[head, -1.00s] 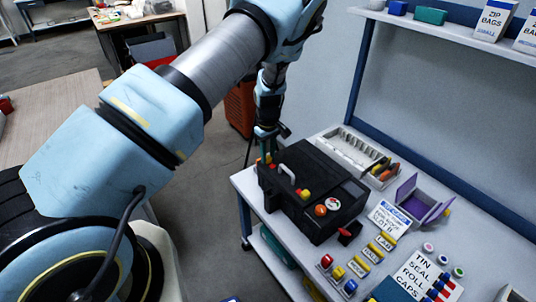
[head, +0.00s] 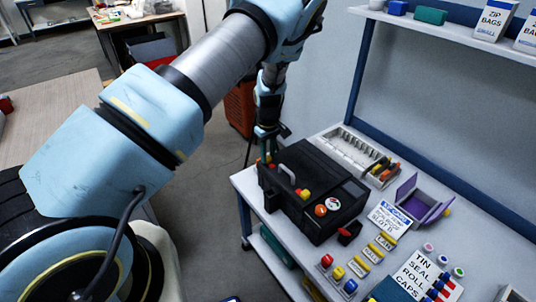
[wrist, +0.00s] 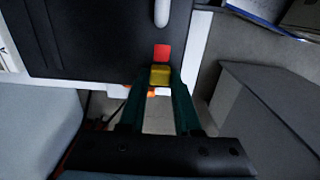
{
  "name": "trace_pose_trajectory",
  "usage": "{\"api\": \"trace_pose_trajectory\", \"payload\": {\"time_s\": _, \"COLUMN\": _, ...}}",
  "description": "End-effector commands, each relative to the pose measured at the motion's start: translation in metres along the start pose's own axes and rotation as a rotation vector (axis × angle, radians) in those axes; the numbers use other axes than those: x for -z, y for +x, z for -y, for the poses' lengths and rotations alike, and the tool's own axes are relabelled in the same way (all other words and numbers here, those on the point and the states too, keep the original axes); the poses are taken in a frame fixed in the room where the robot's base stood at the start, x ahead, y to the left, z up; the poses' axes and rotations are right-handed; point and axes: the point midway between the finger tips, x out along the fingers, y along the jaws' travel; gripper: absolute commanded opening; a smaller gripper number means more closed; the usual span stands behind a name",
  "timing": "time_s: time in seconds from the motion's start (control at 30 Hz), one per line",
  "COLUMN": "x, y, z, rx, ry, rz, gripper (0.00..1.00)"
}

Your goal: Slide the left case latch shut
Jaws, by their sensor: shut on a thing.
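The black case (head: 325,212) lies closed on the bench with a pale handle (head: 287,174) on its near side. The left latch shows in the wrist view as a yellow tab (wrist: 160,75) just below a red square (wrist: 161,53) on the case. My gripper (wrist: 161,84) has its green fingers closed on the yellow tab, one on each side. In the head view my gripper (head: 266,144) reaches down to the left end of the case and partly hides this latch. The other latch (head: 304,194), yellow and red, sits right of the handle.
A light tray (head: 350,150) with slots stands behind the case, and a purple open box (head: 421,203) stands to its right. The bench's left edge is close to my gripper.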

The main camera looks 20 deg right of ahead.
Motion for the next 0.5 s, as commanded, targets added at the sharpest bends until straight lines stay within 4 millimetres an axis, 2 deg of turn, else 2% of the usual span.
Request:
{"api": "trace_pose_trajectory", "payload": {"time_s": 0.37, "x": -0.001, "y": 0.0, "z": -0.001, "rx": -0.001, "ry": 0.0, "rz": 0.0, "gripper": 0.0}}
{"api": "trace_pose_trajectory", "payload": {"time_s": 0.5, "x": -0.016, "y": 0.0, "z": -0.001, "rx": -0.002, "ry": 0.001, "rz": 0.001, "gripper": 0.0}}
